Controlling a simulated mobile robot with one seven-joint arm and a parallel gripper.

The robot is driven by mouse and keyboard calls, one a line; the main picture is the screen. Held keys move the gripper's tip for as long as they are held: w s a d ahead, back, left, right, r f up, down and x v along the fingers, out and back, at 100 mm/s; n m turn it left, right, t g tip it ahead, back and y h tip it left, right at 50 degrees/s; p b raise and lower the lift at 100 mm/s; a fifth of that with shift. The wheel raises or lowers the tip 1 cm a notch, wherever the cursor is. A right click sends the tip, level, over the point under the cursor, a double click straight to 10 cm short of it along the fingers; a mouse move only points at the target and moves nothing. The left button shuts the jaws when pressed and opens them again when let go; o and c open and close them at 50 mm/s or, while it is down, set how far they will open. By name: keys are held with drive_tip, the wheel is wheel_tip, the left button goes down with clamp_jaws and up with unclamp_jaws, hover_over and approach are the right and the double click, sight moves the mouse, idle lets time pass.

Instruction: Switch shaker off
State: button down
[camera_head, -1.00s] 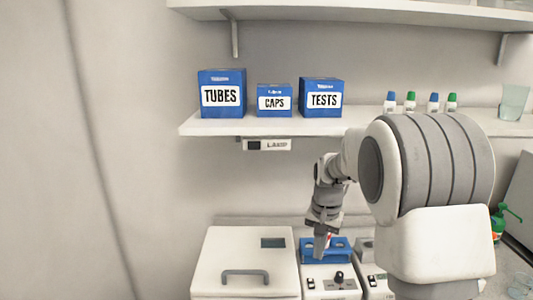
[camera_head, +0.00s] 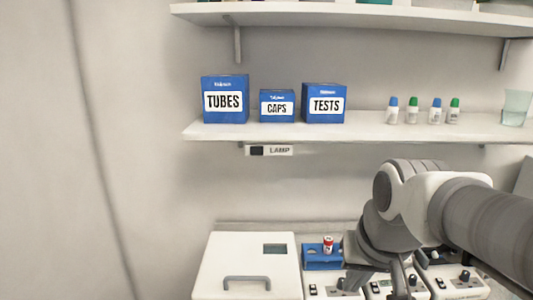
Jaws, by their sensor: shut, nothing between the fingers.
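The device that looks like the shaker has a blue holder (camera_head: 323,257) on top, low in the middle of the head view. A small vial with a red and white label (camera_head: 328,244) stands upright in the holder. The white front panel of the device (camera_head: 322,291) carries a small dark switch (camera_head: 313,289) and a dark knob (camera_head: 341,283), partly cut by the frame and my arm. My gripper (camera_head: 398,278) is shut and empty, just right of this panel, in front of neighbouring devices. Its fingertips are hard to make out, and I cannot tell if they touch anything.
A white box with a grey handle (camera_head: 246,280) stands left of the shaker. More white devices with knobs (camera_head: 455,280) stand to the right, partly behind my arm. Above, a shelf (camera_head: 350,130) holds blue boxes (camera_head: 225,100) and small bottles; a LAMP switch (camera_head: 268,150) is under its edge.

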drive_tip(key=s+n+t, duration=0.1)
drive_tip(key=s, duration=0.6)
drive_tip(key=shift+f, duration=0.45)
drive_tip(key=shift+w, duration=0.1)
drive_tip(key=w+g+b, duration=0.3)
drive_tip(key=w, duration=1.5)
drive_tip(key=w+f+g+b, duration=0.1)
drive_tip(key=w+f+g, duration=0.1)
drive_tip(key=w+f, duration=1)
drive_tip(key=w, duration=0.4)
drive_tip(key=shift+a+f+b, duration=0.2)
drive_tip(key=shift+f+b, duration=0.05)
drive_tip(key=shift+b, duration=0.15)
